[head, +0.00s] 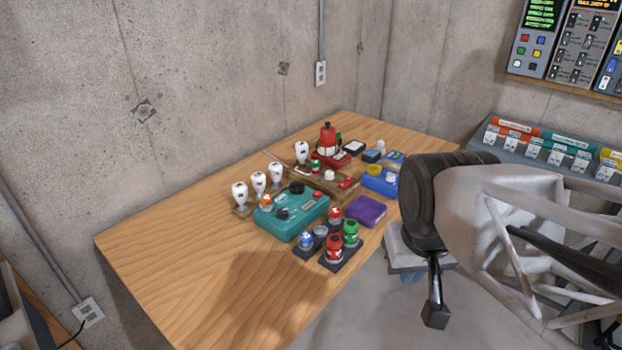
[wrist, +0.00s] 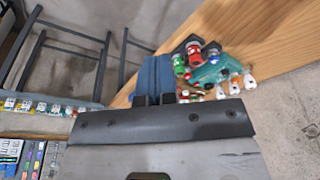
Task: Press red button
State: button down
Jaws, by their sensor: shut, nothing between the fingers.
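A red button (head: 333,245) with a pale band stands on a small dark base at the table's front edge, with a green button (head: 351,231) and a blue button (head: 306,239) beside it. In the wrist view the red button (wrist: 193,50) shows beyond the fingers, to their right. Another red, taller device (head: 327,138) stands at the back of the table. My gripper (head: 435,314) is shut and empty, pointing down to the right of the buttons and apart from them. Its fingers also show in the wrist view (wrist: 154,66).
A teal box (head: 290,217), a purple box (head: 366,211), a blue box (head: 380,182) and several white-topped levers (head: 258,182) crowd the wooden table (head: 180,245). The table's left and front left are bare. A stool (head: 405,262) stands below my arm. Control panels line the right.

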dwell(0.3)
jog(key=n+t+y, duration=0.1)
jog(key=t+y, duration=0.2)
jog(key=y, duration=0.4)
send_over(319, 192)
notch_tip(319, 192, down, 7)
jog(key=shift+r, duration=0.2)
jog(key=shift+s+f, duration=0.1)
jog(key=shift+f, duration=0.05)
jog(key=shift+f, duration=4.2)
